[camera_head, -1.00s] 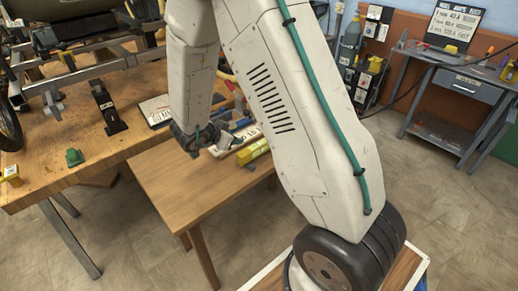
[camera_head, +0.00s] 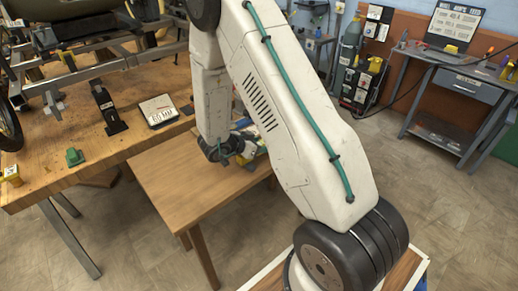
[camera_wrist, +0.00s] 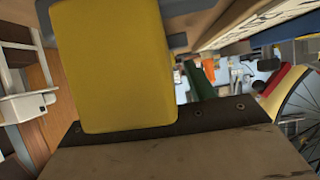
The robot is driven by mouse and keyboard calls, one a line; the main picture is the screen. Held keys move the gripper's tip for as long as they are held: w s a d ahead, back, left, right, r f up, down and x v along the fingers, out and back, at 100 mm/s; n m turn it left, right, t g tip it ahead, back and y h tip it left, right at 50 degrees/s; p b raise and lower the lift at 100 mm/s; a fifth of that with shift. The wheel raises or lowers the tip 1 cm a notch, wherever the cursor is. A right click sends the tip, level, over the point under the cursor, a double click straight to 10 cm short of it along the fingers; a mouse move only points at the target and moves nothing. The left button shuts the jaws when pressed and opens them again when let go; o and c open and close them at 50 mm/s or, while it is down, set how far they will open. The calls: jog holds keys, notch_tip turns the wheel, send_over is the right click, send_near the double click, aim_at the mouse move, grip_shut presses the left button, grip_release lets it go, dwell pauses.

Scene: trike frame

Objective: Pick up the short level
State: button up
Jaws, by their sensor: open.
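A yellow block-like thing (camera_wrist: 112,65), which looks like the short level, fills the upper middle of the wrist view, very close to the camera. Dark grey pieces of my gripper show on both sides of its upper part. In the head view, my gripper (camera_head: 226,154) points down low over the small wooden table, by the tools there. It is open. The arm hides most of the level's spot in the head view. I cannot tell whether the jaws touch the yellow thing.
The small wooden table (camera_head: 190,190) has bare wood at its front and left. The larger workbench (camera_head: 60,175) behind it holds a trike frame (camera_head: 90,50), a black bracket (camera_head: 106,108), a green part (camera_head: 74,157) and a label card (camera_head: 158,110). A grey desk (camera_head: 450,85) stands far right.

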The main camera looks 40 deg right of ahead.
grip_shut()
jog(key=shift+r, duration=0.15)
